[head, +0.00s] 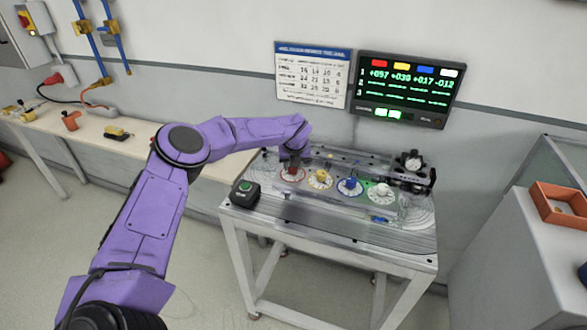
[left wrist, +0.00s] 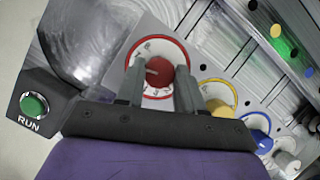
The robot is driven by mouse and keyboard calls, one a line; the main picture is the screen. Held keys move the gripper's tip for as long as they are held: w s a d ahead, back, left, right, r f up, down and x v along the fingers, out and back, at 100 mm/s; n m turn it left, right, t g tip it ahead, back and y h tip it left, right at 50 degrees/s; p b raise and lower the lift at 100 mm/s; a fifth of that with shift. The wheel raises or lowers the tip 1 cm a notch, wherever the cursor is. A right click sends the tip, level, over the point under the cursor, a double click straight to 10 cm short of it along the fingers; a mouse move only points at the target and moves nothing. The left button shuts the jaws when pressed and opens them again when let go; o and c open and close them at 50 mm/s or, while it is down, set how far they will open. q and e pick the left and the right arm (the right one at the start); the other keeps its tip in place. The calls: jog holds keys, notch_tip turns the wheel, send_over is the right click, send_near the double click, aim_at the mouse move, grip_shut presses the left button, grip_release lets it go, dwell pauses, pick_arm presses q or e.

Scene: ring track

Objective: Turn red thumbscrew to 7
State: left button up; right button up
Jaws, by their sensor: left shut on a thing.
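The red thumbscrew (left wrist: 159,72) sits in the middle of a white dial with a red rim (left wrist: 178,46). In the left wrist view the dial's numbers are partly hidden, and I cannot tell which one the screw points to. My left gripper (left wrist: 158,84) has one finger on each side of the thumbscrew and is shut on it. In the head view the left gripper (head: 291,164) is over the red dial (head: 293,175) at the left of the dial row. My right gripper is not in view.
Yellow (head: 320,178), blue (head: 350,187) and white (head: 381,193) dials sit to the right on the metal table. A black box with a green RUN button (head: 245,187) stands at the table's left corner. A display (head: 405,88) with coloured columns hangs on the wall.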

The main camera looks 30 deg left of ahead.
pick_arm(q)
jog(key=shift+m+t+h+b, duration=0.4)
jog(key=shift+m+b, duration=0.5)
jog(key=shift+m, duration=0.6)
jog(key=shift+a, duration=0.1)
jog(key=o, duration=1.1)
jog(key=shift+f, duration=0.1)
jog(key=shift+c, duration=0.2)
jog(key=b+v, duration=0.3)
jog(key=v, duration=0.7)
jog(key=shift+r, duration=0.35)
